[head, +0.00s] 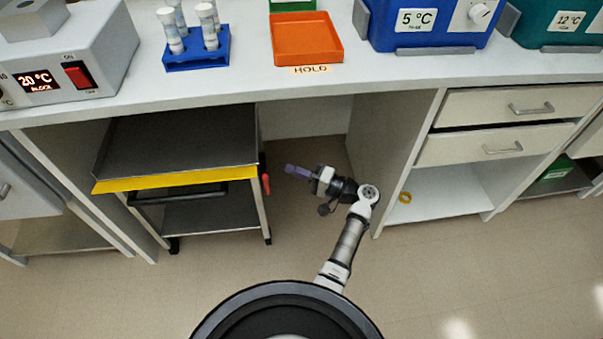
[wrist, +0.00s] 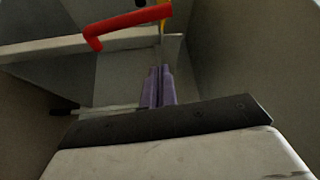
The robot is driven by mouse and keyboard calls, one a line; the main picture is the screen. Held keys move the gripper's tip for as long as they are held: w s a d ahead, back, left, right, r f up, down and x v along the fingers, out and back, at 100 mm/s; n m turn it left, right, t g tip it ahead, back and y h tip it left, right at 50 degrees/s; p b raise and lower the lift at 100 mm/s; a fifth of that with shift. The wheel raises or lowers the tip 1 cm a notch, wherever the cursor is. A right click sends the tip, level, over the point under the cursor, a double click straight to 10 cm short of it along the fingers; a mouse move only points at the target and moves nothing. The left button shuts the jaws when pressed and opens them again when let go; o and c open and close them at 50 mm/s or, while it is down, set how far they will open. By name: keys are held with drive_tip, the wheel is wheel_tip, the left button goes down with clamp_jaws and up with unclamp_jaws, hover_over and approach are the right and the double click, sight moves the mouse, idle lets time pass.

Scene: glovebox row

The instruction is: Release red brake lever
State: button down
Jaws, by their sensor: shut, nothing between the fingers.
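The red brake lever (head: 266,184) is on the right side of a grey wheeled cart (head: 180,140) under the counter. In the wrist view the lever (wrist: 128,22) is a bent red bar near the top, with a short downturned end at the left. My gripper (head: 287,169) is just right of the lever in the head view, its purple fingers pointing left. In the wrist view my fingertips (wrist: 160,70) are together, empty, and lie below the lever in the picture. A gap shows between them and the lever. The lever's mount is partly hidden.
The cart has a yellow front edge (head: 175,180). A cabinet side panel (head: 390,145) stands to the right of my gripper. The counter front (head: 380,86) overhangs the bay. The floor (head: 290,255) in front is clear.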

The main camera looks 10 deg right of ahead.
sight(266, 181)
drive_tip(key=a+p, duration=0.1)
drive_tip(key=a, duration=0.1)
drive_tip(key=s+a+p, duration=0.1)
drive_tip(key=a, duration=0.2)
drive_tip(key=shift+a, duration=0.3)
